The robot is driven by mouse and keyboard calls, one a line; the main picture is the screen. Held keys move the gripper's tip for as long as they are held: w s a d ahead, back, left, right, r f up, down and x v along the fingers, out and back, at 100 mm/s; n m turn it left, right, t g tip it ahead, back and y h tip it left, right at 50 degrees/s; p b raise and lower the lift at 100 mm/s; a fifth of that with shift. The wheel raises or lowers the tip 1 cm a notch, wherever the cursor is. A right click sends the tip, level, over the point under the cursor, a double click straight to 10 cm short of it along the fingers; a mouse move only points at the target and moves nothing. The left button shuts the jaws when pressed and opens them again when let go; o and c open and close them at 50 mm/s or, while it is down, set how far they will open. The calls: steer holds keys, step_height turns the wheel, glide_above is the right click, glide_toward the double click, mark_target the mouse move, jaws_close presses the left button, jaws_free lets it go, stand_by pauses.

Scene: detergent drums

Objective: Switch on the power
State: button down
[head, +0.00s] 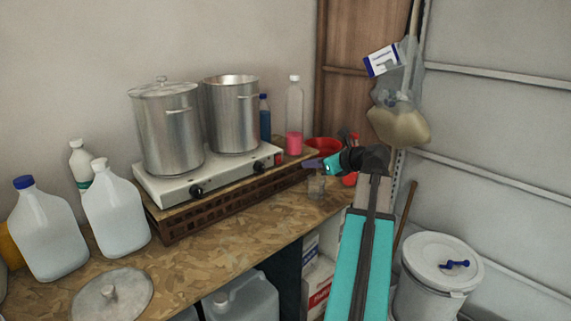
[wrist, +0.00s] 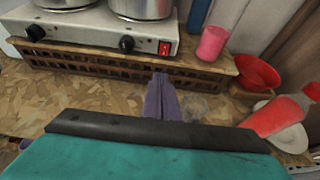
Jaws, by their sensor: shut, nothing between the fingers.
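A white double hot plate (head: 190,185) stands on a raised wooden stand at the back of the bench. Its front has two black knobs and a red power switch (head: 279,158) at the right end. In the wrist view the red switch (wrist: 165,47) is at the upper middle, right of a black knob (wrist: 126,43). I cannot tell the switch's position. My gripper (head: 308,164) is to the right of the switch in the head view. In the wrist view its purple fingers (wrist: 160,80) are shut and empty, pointing toward the switch, below it and apart from it.
Two steel pots (head: 168,130) stand on the hot plate. Jugs (head: 115,208) and a lid (head: 112,297) are at left.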

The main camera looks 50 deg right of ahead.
steer(key=shift+s+d, duration=0.1)
steer(key=shift+d, duration=0.1)
steer(key=p, duration=0.3)
glide_toward(279, 163)
steer(key=x, duration=0.6)
steer(key=shift+d+f, duration=0.15)
steer(key=shift+f, duration=0.05)
stand_by(0.4)
stand_by(0.4)
steer(key=shift+r, duration=0.15)
